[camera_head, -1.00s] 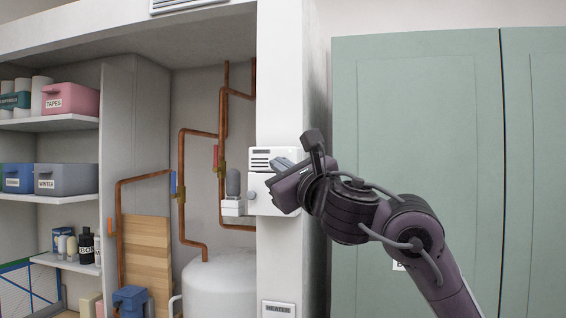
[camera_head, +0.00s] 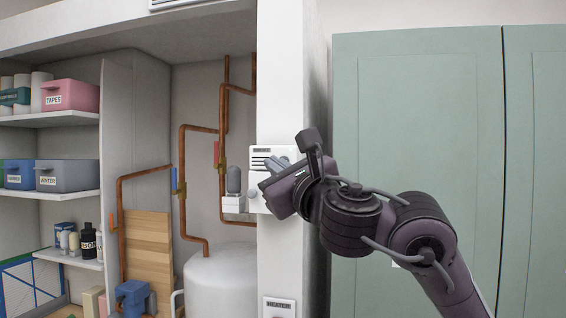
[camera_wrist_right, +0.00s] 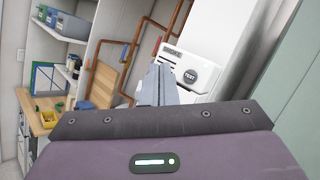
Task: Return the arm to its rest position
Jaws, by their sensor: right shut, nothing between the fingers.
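My right arm (camera_head: 350,215) reaches in from the lower right in the head view. My right gripper (camera_head: 274,164) is in front of a white wall box (camera_head: 259,152) on the white pillar; its fingers overlap the box in the picture. In the right wrist view the gripper fingers (camera_wrist_right: 158,85) are together, with nothing between them. There the box (camera_wrist_right: 199,58) shows a "SMOKE" label and a round "TEST" button (camera_wrist_right: 190,76) just right of the fingers. I cannot tell exactly how far the fingertips are from the box. My left gripper is not in view.
A green cabinet (camera_head: 420,130) stands to the right behind my arm. The pillar (camera_head: 283,240) carries a "HEATER" plate (camera_head: 279,307). On the left are shelves with bins (camera_head: 67,176), copper pipes (camera_head: 180,210) and a white tank (camera_head: 222,283).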

